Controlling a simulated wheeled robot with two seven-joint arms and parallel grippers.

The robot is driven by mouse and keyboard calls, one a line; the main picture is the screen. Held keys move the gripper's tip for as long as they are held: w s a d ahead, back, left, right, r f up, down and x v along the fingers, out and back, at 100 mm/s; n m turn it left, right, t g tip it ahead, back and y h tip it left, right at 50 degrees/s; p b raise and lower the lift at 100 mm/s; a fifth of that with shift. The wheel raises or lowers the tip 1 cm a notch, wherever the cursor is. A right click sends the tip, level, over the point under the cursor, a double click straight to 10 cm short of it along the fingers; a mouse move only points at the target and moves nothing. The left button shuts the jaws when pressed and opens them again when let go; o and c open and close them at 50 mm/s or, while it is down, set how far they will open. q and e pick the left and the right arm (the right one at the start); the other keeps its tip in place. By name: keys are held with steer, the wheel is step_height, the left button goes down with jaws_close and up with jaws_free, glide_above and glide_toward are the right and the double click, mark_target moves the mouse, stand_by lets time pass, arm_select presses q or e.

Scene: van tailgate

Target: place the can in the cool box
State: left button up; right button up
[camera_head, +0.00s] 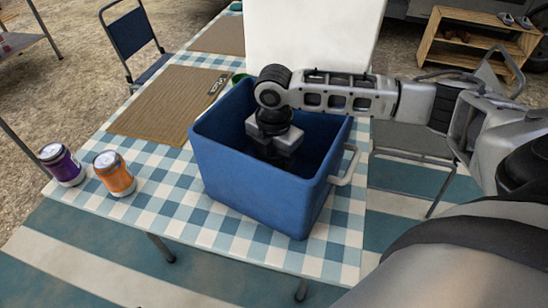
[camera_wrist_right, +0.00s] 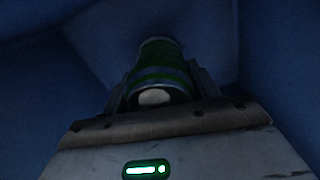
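The blue cool box (camera_head: 255,185) stands open on the checked table, its white handle on the right side. My right gripper (camera_head: 270,150) reaches down inside it, and its fingertips are hidden behind the front wall in the head view. In the right wrist view a green can (camera_wrist_right: 162,65) with a pale band sits between the fingers of my right gripper (camera_wrist_right: 160,88), which flank it closely on both sides. Dark blue box walls surround it. Whether the can touches the box floor cannot be told. My left gripper is not in view.
A purple can (camera_head: 62,165) and an orange can (camera_head: 114,174) stand at the table's left edge. A brown mat (camera_head: 165,105) lies behind them with a small dark item on it. A large white panel (camera_head: 315,40) rises behind the box. A folding chair (camera_head: 137,40) stands at back left.

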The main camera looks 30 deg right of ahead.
steer(key=o, duration=0.3)
steer(key=shift+o, duration=0.2)
step_height(320, 180, up, 12)
steer(key=shift+r+p, duration=0.15)
steer(key=shift+p, duration=0.35)
steer(key=shift+a, duration=0.1)
